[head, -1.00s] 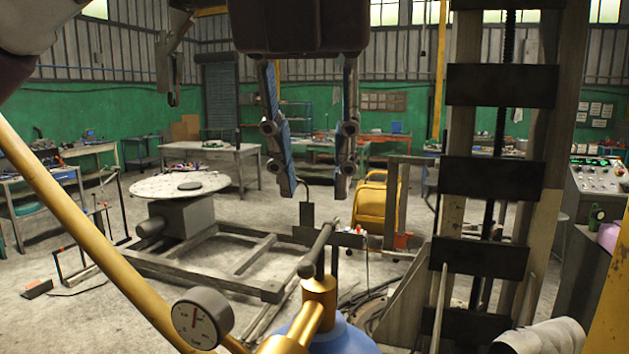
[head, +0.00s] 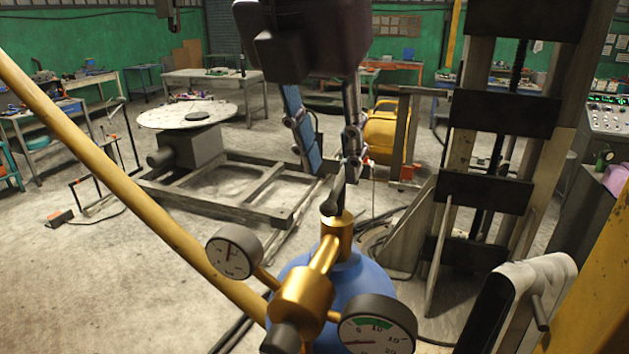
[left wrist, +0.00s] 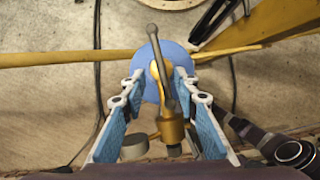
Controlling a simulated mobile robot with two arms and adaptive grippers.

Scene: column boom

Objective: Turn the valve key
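The grey bar-shaped valve key (head: 335,198) sits on top of the brass valve (head: 337,238) of a blue cylinder (head: 362,285). My left gripper (head: 332,174) is open, its two blue-padded fingers pointing down at the key. In the left wrist view the key (left wrist: 152,45) runs lengthwise between the spread fingers of the gripper (left wrist: 160,82), with visible gaps on both sides. The key's far end extends beyond the fingertips in that view. I cannot tell the exact height between fingertips and key.
Two round gauges, one on the left (head: 234,252) and one in front (head: 377,326), flank the brass fitting. A yellow pole (head: 120,180) slants past on the left. A tall column (head: 495,175) stands at right. Open floor (head: 110,290) lies at left.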

